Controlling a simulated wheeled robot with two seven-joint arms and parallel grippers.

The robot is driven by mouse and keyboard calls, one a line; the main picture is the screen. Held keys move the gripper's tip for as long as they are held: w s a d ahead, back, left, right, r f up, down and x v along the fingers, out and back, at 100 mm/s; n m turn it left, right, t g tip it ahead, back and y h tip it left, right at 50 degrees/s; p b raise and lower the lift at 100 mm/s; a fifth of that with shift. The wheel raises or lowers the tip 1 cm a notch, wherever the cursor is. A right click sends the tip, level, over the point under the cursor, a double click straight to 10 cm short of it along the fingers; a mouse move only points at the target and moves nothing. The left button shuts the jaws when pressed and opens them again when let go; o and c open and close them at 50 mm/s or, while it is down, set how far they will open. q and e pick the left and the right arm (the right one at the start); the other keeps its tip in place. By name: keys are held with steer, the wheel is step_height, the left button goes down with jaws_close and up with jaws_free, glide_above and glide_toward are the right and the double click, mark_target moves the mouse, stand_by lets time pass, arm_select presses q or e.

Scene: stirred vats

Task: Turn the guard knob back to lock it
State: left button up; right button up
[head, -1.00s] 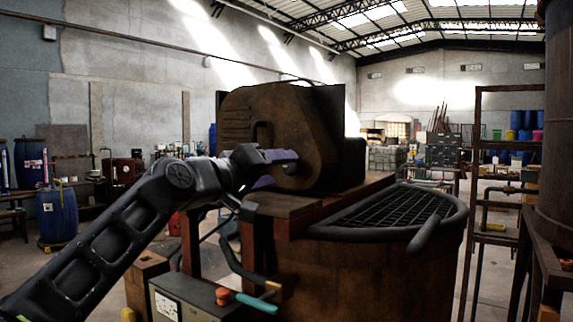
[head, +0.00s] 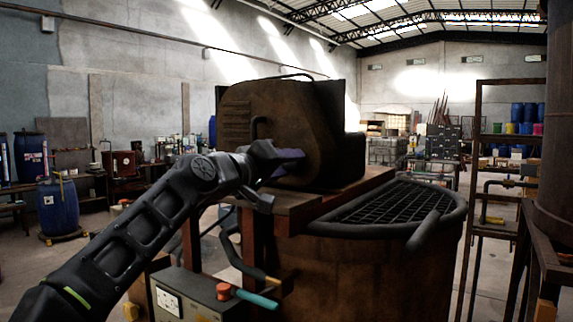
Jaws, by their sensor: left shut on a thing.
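The brown rusty guard housing (head: 285,115) stands on top of the vat, left of its grated opening. My left gripper (head: 296,156) reaches in from the left to the lower front face of the housing and is shut there. The guard knob lies at its fingertips and is mostly hidden by the fingers, so its turn angle cannot be told. My right gripper is not in view.
The vat (head: 365,265) has a dark mesh grate (head: 385,212) and a thick curved rim bar. Below my left arm is a control box (head: 195,297) with a red knob and a teal handle (head: 256,299). A blue barrel (head: 58,208) stands at left. A rusty frame stands at right.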

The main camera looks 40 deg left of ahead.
arm_select(q)
jaws_close()
steer(key=shift+m, duration=0.3)
steer(key=shift+f+m+b, duration=0.15)
steer(key=shift+m+b, duration=0.85)
steer(key=shift+m, duration=0.1)
steer(key=m+b, duration=0.1)
steer(key=m, duration=0.2)
steer(key=shift+b, duration=0.3)
steer(key=m+b, duration=0.1)
steer(key=m, duration=0.4)
steer(key=shift+a+m, duration=0.1)
steer(key=shift+m, duration=0.3)
steer(key=m+b, duration=0.1)
steer(key=m, duration=0.3)
steer(key=shift+m, duration=0.4)
